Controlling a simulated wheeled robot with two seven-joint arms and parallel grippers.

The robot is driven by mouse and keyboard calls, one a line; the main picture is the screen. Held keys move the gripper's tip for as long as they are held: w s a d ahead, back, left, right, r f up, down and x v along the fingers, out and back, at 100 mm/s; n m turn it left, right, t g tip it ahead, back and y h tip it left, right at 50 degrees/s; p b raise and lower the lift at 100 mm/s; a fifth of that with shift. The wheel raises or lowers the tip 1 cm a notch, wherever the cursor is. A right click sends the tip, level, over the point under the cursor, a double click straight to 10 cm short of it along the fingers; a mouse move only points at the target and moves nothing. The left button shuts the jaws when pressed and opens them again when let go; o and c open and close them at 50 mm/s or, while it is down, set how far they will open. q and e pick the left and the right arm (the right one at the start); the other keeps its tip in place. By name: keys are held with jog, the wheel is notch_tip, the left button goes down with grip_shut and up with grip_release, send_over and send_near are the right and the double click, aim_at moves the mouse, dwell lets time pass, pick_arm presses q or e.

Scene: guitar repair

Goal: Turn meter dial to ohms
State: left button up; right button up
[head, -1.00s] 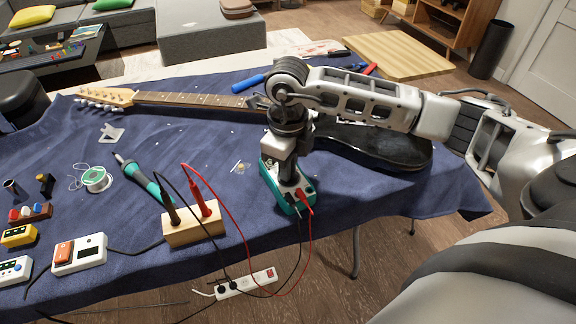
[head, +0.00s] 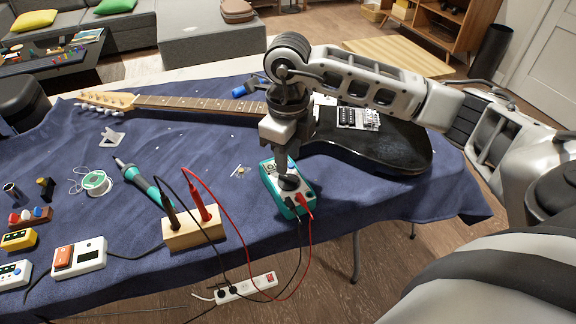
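The meter (head: 298,205) is a teal box with a pale face, lying near the front edge of the blue-covered table. Its dark round dial (head: 289,184) shows on the face, partly covered by my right gripper (head: 284,171). The gripper points straight down at the dial, with its fingertips at or just above it. I cannot tell whether the fingers are closed on the dial, and the dial's markings are too small to read. Red and black leads plug into the meter's front end. My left gripper is not in view.
The probes stand in a wooden block (head: 194,236) left of the meter, their leads looping over the table edge. A dark guitar (head: 375,148) lies behind and right. A soldering iron (head: 140,180) and solder spool (head: 96,183) lie left. A power strip (head: 246,288) is below.

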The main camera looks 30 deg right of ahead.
aim_at(288, 177)
notch_tip(288, 177, up, 12)
jog(key=shift+f, duration=0.25)
dwell(0.5)
